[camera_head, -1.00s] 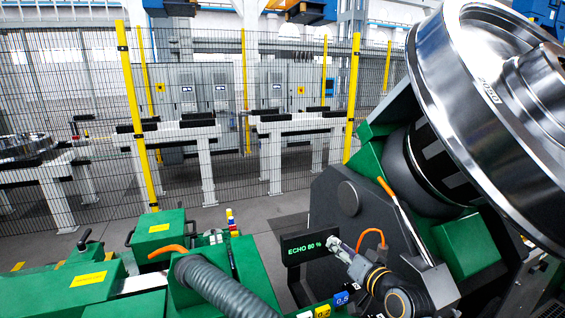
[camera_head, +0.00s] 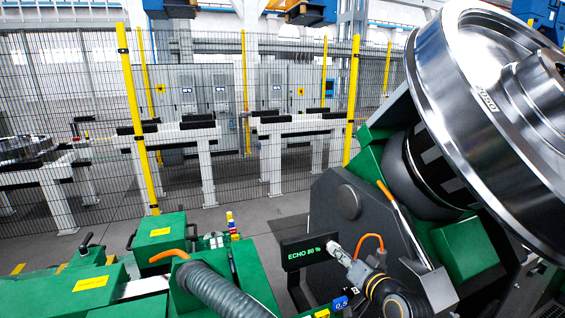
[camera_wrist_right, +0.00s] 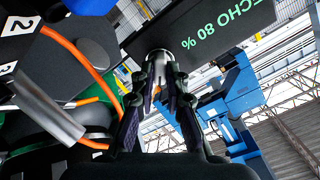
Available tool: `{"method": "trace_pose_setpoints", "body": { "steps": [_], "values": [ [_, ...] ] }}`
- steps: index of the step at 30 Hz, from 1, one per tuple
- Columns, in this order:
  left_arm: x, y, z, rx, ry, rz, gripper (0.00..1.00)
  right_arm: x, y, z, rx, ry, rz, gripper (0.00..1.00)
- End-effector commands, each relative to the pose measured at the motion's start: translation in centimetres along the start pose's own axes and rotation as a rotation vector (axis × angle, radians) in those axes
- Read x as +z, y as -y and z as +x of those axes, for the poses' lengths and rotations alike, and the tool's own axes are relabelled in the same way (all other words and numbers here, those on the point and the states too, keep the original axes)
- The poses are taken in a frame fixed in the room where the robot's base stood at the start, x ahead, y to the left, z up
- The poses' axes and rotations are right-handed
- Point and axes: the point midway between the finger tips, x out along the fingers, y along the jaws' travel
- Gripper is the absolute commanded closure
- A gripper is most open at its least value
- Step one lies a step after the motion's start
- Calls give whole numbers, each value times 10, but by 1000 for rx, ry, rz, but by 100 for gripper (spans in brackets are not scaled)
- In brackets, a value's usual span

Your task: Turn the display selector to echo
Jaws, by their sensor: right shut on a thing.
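The black display (camera_head: 308,251) reads "ECHO 80 %" in green letters. It also shows in the right wrist view (camera_wrist_right: 215,32), upside down and cut off at the top. My right gripper (camera_head: 342,253) is at the right end of the display. In the right wrist view its two fingers (camera_wrist_right: 161,80) are closed around the display selector (camera_wrist_right: 161,56), a small silvery knob beside the display. Most of the knob is hidden by the fingers. My left gripper is not in view.
A large steel rail wheel (camera_head: 438,75) leans over the upper right. A green machine housing (camera_head: 160,233) with a grey corrugated hose (camera_head: 225,287) lies at lower left. Orange cables (camera_wrist_right: 78,55) run close to my right gripper. A mesh fence (camera_head: 85,95) stands behind.

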Motion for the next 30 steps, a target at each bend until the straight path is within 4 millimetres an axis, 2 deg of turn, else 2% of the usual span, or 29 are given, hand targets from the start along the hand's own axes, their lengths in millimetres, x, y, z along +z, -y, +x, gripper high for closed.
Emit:
{"method": "trace_pose_setpoints", "body": {
  "steps": [1,16,30],
  "values": [
    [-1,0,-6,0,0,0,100,-2,2,-1,1,3,22,100],
    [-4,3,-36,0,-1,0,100,-2,2,0,1,2,237,100],
    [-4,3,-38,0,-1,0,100,0,0,0,0,0,278,100]
  ]
}}
